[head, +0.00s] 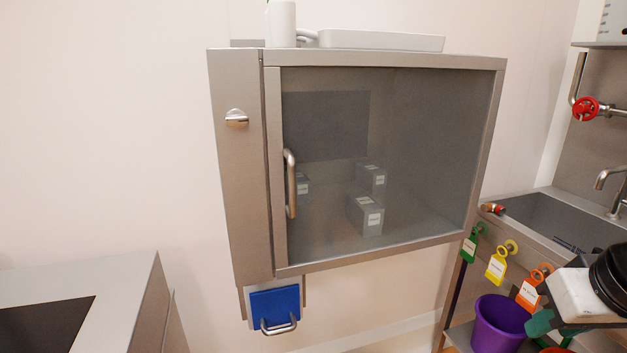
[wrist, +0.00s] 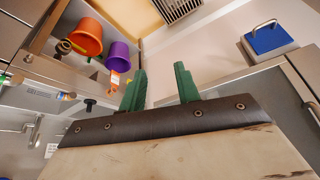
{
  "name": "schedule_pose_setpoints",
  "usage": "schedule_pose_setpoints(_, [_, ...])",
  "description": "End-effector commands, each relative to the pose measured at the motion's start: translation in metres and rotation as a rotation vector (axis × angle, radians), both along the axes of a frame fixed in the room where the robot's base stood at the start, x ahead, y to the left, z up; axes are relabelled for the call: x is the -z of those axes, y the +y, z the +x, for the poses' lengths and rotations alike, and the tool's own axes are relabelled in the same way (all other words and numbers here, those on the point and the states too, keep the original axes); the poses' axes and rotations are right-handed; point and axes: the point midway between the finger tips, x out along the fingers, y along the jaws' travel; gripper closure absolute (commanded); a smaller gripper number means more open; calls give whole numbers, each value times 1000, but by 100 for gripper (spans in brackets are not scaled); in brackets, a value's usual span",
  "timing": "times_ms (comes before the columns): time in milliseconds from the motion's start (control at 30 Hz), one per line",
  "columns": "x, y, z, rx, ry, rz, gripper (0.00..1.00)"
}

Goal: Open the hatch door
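The hatch door (head: 400,110) is a glazed panel in a steel frame on a wall-mounted cabinet, and it looks shut. Its vertical bar handle (head: 290,184) is on the door's left side. A round metal knob (head: 236,118) sits on the panel left of the door. My gripper (head: 545,322) is at the lower right of the head view, well away from the handle. In the wrist view my gripper (wrist: 160,70) has two green fingers spread apart with nothing between them.
Several labelled grey boxes (head: 365,213) sit behind the glass. A blue block with a handle (head: 275,308) is below the cabinet; it also shows in the wrist view (wrist: 268,38). A sink (head: 560,218), hanging tags (head: 497,264) and a purple bucket (head: 500,325) are at right.

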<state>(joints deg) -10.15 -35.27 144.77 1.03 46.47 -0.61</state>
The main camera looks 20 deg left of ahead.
Motion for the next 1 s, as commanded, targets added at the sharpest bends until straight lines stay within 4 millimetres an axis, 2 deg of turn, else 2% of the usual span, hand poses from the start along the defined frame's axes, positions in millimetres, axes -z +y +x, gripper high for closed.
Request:
schedule_pose_setpoints(33, [-1, 26, 26, -64, -79, 20, 68])
schedule_pose_setpoints(100, [-7, 66, 61, -143, -217, 60, 68])
schedule_pose_setpoints(167, [-14, 103, 86, -206, -334, 105, 68])
schedule_pose_setpoints(200, [-19, 129, 99, -246, -410, 136, 68])
schedule_pose_setpoints(333, [-39, 213, 124, -360, -648, 253, 68])
schedule_pose_setpoints(400, [-49, 252, 126, -406, -758, 316, 68])
schedule_pose_setpoints(500, [-62, 296, 122, -455, -885, 399, 68])
schedule_pose_setpoints(600, [-72, 324, 115, -480, -974, 460, 68])
schedule_pose_setpoints(767, [-80, 344, 110, -494, -1040, 507, 68])
schedule_pose_setpoints(1000, [-81, 367, 134, -494, -1048, 511, 68])
